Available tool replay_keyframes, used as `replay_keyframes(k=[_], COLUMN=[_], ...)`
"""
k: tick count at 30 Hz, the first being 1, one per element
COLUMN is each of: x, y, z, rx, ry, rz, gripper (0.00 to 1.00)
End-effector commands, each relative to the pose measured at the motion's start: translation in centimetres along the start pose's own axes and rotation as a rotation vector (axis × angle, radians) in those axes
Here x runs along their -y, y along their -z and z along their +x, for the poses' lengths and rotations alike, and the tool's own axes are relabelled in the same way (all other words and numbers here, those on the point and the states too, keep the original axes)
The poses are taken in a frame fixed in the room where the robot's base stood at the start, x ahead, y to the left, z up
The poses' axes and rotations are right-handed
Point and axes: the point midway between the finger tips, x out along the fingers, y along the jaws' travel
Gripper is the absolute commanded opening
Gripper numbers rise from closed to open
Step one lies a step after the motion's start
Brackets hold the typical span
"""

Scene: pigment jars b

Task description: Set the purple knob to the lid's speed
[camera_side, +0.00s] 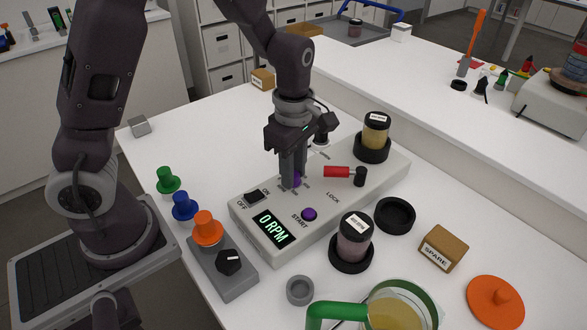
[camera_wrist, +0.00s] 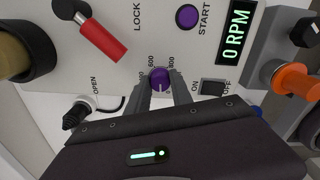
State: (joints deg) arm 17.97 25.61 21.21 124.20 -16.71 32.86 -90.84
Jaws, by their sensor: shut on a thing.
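My gripper (camera_side: 291,179) is shut on the purple knob (camera_wrist: 160,76) on the grey machine panel. In the wrist view its fingers (camera_wrist: 163,90) stand on either side of the knob. The dial marks 600 and 800 show beside the knob; another mark is partly hidden. I cannot tell the knob's setting clearly. The display (camera_side: 274,228) reads 0 RPM. One jar (camera_side: 375,134) with a dark, labelled lid (camera_side: 378,117) sits at the machine's far end. Another jar (camera_side: 353,244) has a similar lid (camera_side: 357,221) and stands in front of the machine. The lid writing is too small to read.
The panel also has a purple START button (camera_side: 309,214), a red-handled lock lever (camera_side: 338,171) and an ON/OFF switch (camera_side: 255,196). A grey box with an orange knob (camera_side: 207,228) stands at the left. A green-handled jug (camera_side: 335,312) and a SPARE block (camera_side: 443,248) are in front.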

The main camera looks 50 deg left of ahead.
Motion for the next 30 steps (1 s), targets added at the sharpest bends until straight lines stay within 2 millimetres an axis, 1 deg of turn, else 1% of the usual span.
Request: replay_keyframes(k=[30], x=[0.05], y=[0.05], z=[-0.08], rx=[0.001], ry=[-0.003], rz=[0.963], gripper=[0.00])
